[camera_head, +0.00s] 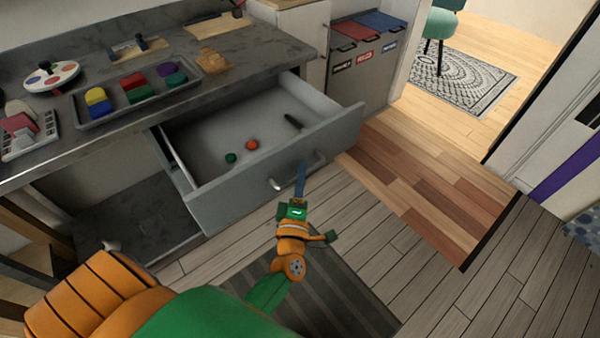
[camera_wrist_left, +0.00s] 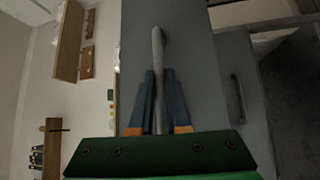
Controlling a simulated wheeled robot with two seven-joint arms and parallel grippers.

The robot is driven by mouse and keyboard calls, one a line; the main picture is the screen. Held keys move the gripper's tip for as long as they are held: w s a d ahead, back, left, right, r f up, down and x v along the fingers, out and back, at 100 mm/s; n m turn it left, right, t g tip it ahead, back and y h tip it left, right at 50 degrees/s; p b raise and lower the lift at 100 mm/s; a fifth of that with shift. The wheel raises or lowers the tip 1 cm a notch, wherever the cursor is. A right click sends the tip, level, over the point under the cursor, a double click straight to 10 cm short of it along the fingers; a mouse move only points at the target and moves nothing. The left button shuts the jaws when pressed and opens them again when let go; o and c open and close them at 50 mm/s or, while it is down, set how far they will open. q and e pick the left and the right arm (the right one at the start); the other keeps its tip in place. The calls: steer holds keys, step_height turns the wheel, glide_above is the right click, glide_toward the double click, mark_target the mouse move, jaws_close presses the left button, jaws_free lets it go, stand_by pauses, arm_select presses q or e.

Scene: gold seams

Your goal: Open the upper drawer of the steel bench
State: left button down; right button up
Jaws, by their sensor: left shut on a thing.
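The upper drawer (camera_head: 240,190) of the steel bench (camera_head: 60,155) stands pulled well out, its inside showing. A green round thing (camera_head: 231,157), an orange-red round thing (camera_head: 252,145) and a dark slim thing (camera_head: 293,121) lie in it. My left gripper (camera_head: 300,178) is at the drawer's front, with its blue fingers on the bar handle (camera_head: 283,184). In the left wrist view the fingers (camera_wrist_left: 158,95) close on both sides of the handle (camera_wrist_left: 158,45). My right gripper is not in view.
A second handle (camera_wrist_left: 238,98) shows beside the drawer front in the wrist view. On the bench top are a tray (camera_head: 80,118) of coloured blocks and a palette (camera_head: 50,75). Bins (camera_head: 365,50) stand beyond the bench. The wooden floor (camera_head: 430,180) at right is clear.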

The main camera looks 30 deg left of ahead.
arm_select(q)
steer(key=c, duration=0.9)
jaws_free()
steer(key=v, duration=0.7)
